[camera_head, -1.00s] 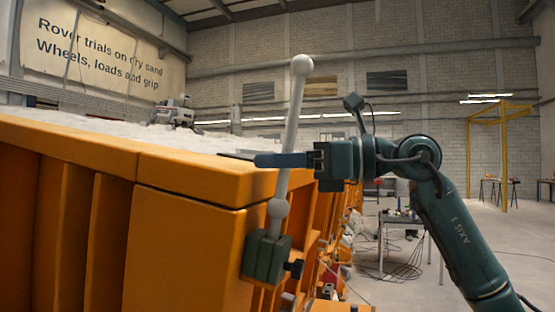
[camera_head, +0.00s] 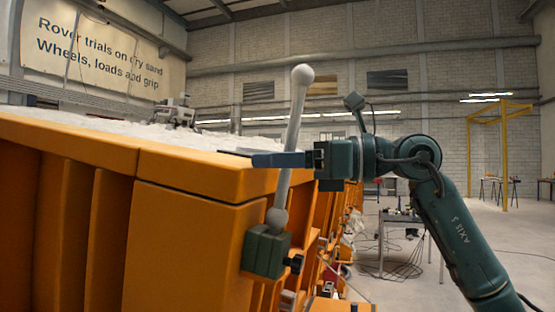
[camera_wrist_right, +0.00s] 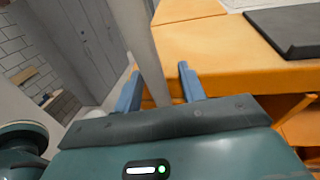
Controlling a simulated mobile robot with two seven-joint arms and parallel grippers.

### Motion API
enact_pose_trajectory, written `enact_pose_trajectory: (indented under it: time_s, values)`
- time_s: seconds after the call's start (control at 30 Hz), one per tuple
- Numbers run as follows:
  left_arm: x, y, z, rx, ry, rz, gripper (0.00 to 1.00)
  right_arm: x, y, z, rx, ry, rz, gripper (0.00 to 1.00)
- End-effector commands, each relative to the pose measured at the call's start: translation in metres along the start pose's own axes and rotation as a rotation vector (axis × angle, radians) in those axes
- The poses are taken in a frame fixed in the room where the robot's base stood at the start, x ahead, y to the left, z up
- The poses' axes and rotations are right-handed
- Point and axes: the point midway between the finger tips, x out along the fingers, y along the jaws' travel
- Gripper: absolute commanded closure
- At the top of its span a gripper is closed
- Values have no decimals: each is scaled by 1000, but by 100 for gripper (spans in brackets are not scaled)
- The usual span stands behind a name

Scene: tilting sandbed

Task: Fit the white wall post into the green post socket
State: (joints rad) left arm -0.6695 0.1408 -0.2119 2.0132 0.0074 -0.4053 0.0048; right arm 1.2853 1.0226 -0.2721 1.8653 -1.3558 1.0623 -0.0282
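The white wall post (camera_head: 296,115) has a ball at its top and another ball low down. It leans slightly right toward its top in the head view. Its lower ball sits at the top of the green post socket (camera_head: 264,252), which is fixed to the orange bed wall; the post's foot is hidden there. My right gripper (camera_head: 280,160) is at the post's middle, its blue fingers on either side. In the right wrist view the post (camera_wrist_right: 147,55) passes between the fingers (camera_wrist_right: 160,85), with a visible gap at the right finger. My left gripper is out of view.
The orange sandbed wall (camera_head: 190,215) fills the left, with pale sand (camera_head: 110,127) and a small rover (camera_head: 174,112) on top. A dark flat plate (camera_wrist_right: 290,28) lies on the bed. A workbench (camera_head: 405,220) with cables stands behind my right arm.

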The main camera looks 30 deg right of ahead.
Motion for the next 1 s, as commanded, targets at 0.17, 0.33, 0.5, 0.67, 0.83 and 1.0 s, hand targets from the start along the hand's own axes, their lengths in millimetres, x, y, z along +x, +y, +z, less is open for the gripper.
enact_pose_trajectory:
  time_s: [0.17,0.33,0.5,0.67,0.83,1.0]
  values:
    - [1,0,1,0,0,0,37,3,0,-7,8,18,5,60]
    - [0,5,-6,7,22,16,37,3,0,-7,9,18,5,60]
    - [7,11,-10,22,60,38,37,-37,-2,-10,8,14,-3,60]
    - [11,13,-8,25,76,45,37,-78,-1,-7,4,7,-4,60]
    - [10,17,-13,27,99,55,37,-110,0,-4,2,2,-2,60]
    - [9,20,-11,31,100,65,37,-128,0,-1,0,1,-1,60]
